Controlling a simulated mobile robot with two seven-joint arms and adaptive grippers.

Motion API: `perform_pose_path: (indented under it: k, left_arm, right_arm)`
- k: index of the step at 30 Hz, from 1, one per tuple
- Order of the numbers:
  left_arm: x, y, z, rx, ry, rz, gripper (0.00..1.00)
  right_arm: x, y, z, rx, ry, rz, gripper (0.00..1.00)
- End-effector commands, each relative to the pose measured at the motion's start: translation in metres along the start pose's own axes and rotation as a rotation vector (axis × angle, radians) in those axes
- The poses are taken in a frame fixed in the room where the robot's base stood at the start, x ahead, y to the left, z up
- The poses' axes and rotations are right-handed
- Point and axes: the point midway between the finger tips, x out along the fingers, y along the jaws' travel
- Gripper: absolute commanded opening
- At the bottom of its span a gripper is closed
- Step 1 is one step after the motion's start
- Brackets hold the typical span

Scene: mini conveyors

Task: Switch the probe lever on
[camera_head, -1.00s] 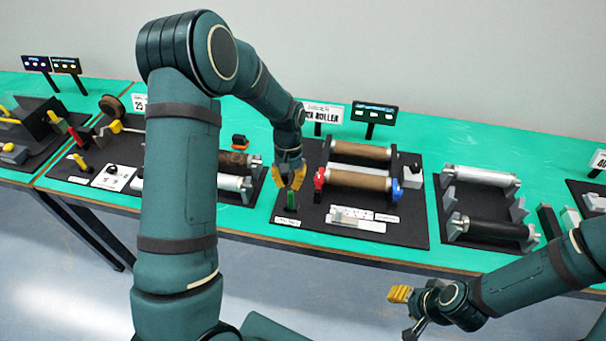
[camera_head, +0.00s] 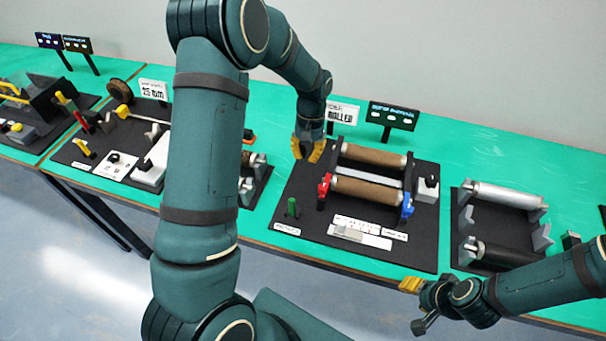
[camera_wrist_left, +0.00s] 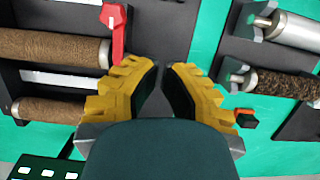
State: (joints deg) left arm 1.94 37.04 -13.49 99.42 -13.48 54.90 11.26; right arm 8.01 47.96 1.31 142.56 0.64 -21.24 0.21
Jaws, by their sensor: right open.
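A small green lever (camera_head: 291,208) stands upright at the front left of the dark roller board (camera_head: 290,190), with a white label in front. A red lever (camera_head: 324,186) and a blue lever (camera_head: 407,205) sit at the ends of the front brown roller. I cannot read which one is labelled probe. My left gripper (camera_head: 309,151) is open and empty above the board's back left, behind the green lever. In the left wrist view its fingers (camera_wrist_left: 163,80) are apart, with the red lever (camera_wrist_left: 113,32) to the left. My right gripper (camera_head: 411,285) is open and empty in front of the table.
Two brown rollers (camera_head: 370,155) lie on the board, with a display (camera_head: 393,115) behind. Another roller board (camera_head: 510,228) stands to the right. To the left are boards with a yellow lever (camera_head: 84,147) and other parts. Green table (camera_head: 480,150) shows clear behind.

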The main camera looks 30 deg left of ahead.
Motion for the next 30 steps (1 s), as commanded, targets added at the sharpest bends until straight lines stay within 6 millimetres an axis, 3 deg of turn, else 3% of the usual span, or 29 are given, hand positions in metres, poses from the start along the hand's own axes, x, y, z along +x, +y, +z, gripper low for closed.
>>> perform_pose_path:
  k: [15,22,30]
  left_arm:
    - [0.096,0.000,0.001,0.001,-0.004,0.000,0.00]
    - [0.100,0.000,0.030,0.001,-0.002,0.000,0.00]
    - [0.103,0.000,0.039,0.000,0.000,0.000,0.00]
  right_arm:
    - [0.005,0.002,0.001,0.000,0.000,0.001,0.47]
    - [0.000,0.000,0.000,0.000,0.001,0.000,0.47]
    - [0.000,0.000,0.000,0.000,0.000,0.000,0.47]
